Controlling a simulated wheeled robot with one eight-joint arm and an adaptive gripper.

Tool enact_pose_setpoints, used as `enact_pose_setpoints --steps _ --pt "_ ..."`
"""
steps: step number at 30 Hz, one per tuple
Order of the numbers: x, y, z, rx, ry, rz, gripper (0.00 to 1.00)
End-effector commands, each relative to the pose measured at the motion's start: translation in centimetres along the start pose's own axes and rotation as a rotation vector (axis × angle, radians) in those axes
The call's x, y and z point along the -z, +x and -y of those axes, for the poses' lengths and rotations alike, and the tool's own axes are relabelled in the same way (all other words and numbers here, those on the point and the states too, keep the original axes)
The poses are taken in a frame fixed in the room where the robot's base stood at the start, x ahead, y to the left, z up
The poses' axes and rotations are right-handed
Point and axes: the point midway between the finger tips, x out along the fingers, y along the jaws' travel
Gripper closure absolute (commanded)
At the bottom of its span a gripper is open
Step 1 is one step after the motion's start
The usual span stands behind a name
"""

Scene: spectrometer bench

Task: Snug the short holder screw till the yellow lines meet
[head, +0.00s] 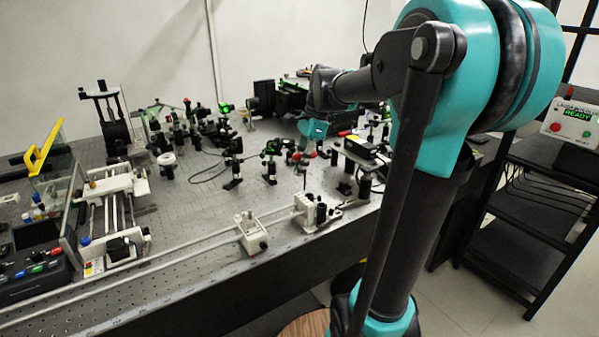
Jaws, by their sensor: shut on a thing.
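My gripper (303,155) is small in the head view, at the end of my arm over the middle of the bench. It is shut on a thin dark upright tool (305,181), whose lower end points down toward a white holder block (304,203) near the bench's front edge. I cannot tell whether the tool touches anything below it. Another white block with a dark knob (251,232) sits on the rail to the left. The short holder screw and the yellow lines are too small to make out, so I cannot tell how the lines stand.
Several black optic posts stand behind and left of the gripper. A long rail (195,246) runs along the front of the perforated bench (200,204). A white-framed stage (117,205) and a button box (35,275) are at left. A shelf rack (530,222) stands at right.

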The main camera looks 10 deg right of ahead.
Motion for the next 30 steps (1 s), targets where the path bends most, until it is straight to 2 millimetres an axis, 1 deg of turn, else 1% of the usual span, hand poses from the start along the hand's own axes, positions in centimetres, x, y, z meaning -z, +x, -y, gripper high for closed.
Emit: enact_pose_setpoints --steps 9,15,30 --pt "-0.7 -2.2 0.0 0.0 0.0 0.0 1.0" --pt "-1.0 -3.2 0.0 0.0 0.0 0.0 1.0" --pt "-1.1 -3.4 0.0 0.0 0.0 0.0 1.0"
